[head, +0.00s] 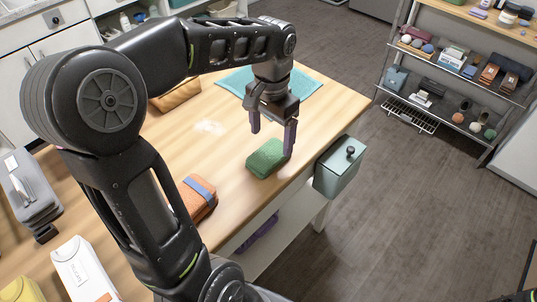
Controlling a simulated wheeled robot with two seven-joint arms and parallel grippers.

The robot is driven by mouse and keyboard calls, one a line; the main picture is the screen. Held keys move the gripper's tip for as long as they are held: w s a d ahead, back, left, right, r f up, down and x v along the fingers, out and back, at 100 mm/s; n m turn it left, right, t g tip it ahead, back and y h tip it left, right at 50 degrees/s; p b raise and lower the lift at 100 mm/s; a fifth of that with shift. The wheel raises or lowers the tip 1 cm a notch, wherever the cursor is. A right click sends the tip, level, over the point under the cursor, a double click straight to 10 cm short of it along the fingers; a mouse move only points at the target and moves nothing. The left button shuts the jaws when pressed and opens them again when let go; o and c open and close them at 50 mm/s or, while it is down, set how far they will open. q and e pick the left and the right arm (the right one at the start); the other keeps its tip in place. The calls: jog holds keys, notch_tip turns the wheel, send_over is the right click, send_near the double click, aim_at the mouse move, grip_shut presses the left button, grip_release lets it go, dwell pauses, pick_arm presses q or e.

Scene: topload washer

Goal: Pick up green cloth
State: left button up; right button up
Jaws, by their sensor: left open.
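The green cloth (266,158) is a folded bundle lying on the wooden table near its right edge. My left gripper (271,143) points down at it from behind, its two purple-grey fingers apart. One fingertip is at the cloth's right end and the other is behind its far side. I cannot tell whether either finger touches the cloth. My right gripper is not in view.
An orange bundle with a blue band (199,196) lies nearer on the table (330,98). A teal mat (306,88) lies behind the gripper. A blue-grey box with a black knob (338,172) is at the right edge. A stocked shelf rack (455,85) stands beyond open floor.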

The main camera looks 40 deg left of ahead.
aim_at(271, 150)
pick_arm(q)
jog(key=shift+f, duration=0.2)
jog(key=shift+s+f+p, duration=0.1)
jog(key=shift+f+p, duration=0.35)
jog(key=shift+f, duration=2.2)
jog(key=c, duration=1.4)
jog(key=shift+c, duration=0.2)
notch_tip(271, 150, up, 10)
jog(key=shift+r+b, duration=0.1)
jog(key=shift+b, duration=0.25)
